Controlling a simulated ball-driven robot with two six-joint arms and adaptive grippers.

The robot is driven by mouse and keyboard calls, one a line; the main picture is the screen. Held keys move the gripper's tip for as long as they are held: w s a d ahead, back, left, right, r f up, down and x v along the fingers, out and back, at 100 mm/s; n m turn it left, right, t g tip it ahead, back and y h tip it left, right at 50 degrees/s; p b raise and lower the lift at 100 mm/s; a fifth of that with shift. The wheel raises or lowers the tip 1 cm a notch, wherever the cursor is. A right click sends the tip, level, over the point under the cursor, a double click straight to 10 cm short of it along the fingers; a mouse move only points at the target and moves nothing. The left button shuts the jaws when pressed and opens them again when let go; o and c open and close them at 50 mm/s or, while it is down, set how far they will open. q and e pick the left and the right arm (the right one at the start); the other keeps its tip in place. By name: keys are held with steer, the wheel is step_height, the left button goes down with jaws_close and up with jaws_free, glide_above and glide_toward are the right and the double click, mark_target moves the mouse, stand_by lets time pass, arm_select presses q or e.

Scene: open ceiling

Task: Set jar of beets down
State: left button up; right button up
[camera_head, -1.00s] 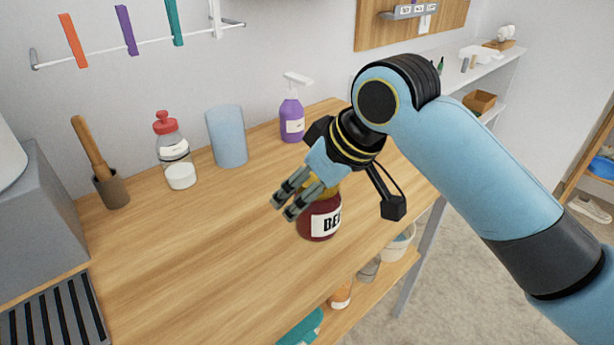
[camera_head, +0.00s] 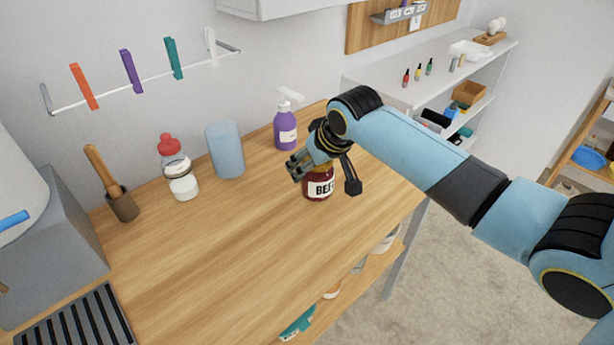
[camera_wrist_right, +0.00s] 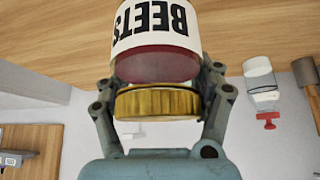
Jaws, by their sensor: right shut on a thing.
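The jar of beets (camera_head: 318,187) is dark red with a white label. It is at the right part of the wooden worktop (camera_head: 220,250), below my right gripper (camera_head: 298,168). In the right wrist view the jar (camera_wrist_right: 158,65) shows its gold lid (camera_wrist_right: 158,103) between the two fingers of the right gripper (camera_wrist_right: 160,85), which is shut on it. The jar looks upright and at or very near the worktop; I cannot tell whether its base touches. My left gripper is not in view.
A purple spray bottle (camera_head: 285,128), a blue cylinder (camera_head: 225,150), a red-capped bottle (camera_head: 178,168) and a holder with a wooden handle (camera_head: 122,205) stand along the back. A slatted grey rack (camera_head: 75,322) is at front left. The middle and front of the worktop are clear.

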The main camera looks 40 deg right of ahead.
steer(key=shift+s+f+x, duration=0.1)
steer(key=shift+s+x, duration=0.05)
steer(key=shift+x, duration=0.7)
steer(key=shift+s+f+x, duration=0.1)
steer(key=shift+s+x, duration=0.1)
steer(key=shift+x, duration=0.7)
steer(key=shift+s+f+x, duration=0.15)
steer(key=shift+x, duration=0.7)
steer(key=o, duration=1.8)
steer(key=shift+s, duration=0.1)
